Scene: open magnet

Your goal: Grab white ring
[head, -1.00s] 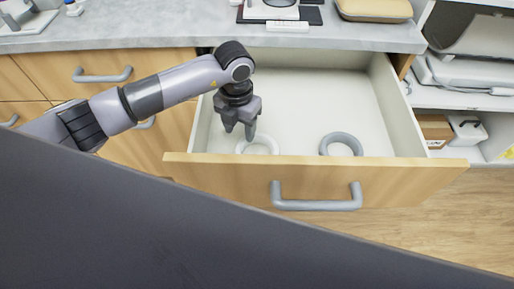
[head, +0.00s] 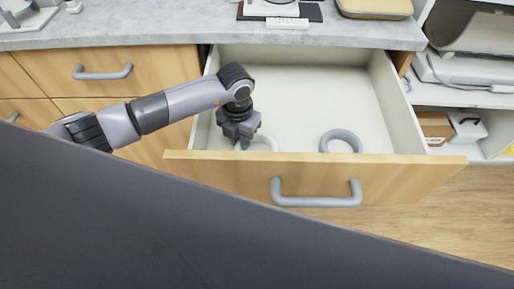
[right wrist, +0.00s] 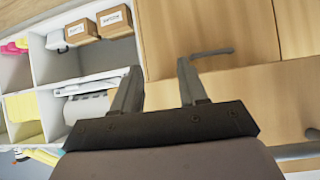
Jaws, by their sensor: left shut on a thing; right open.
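The white ring (head: 265,142) lies in the open drawer (head: 315,178), near its front left, partly hidden by my left gripper and the drawer front. My left gripper (head: 241,146) is down inside the drawer, shut on the white ring at its left side. A grey ring (head: 341,141) lies in the drawer to the right, apart from the gripper. In the right wrist view my right gripper (right wrist: 155,82) is open and empty, with wooden cabinet fronts and shelves beyond it.
The drawer's walls surround the left gripper, with free floor between the rings and behind them. A grey countertop (head: 170,25) runs above the drawer. Open shelves (head: 460,100) stand at the right. The right wrist view shows a cabinet handle (right wrist: 211,53) beyond the fingers.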

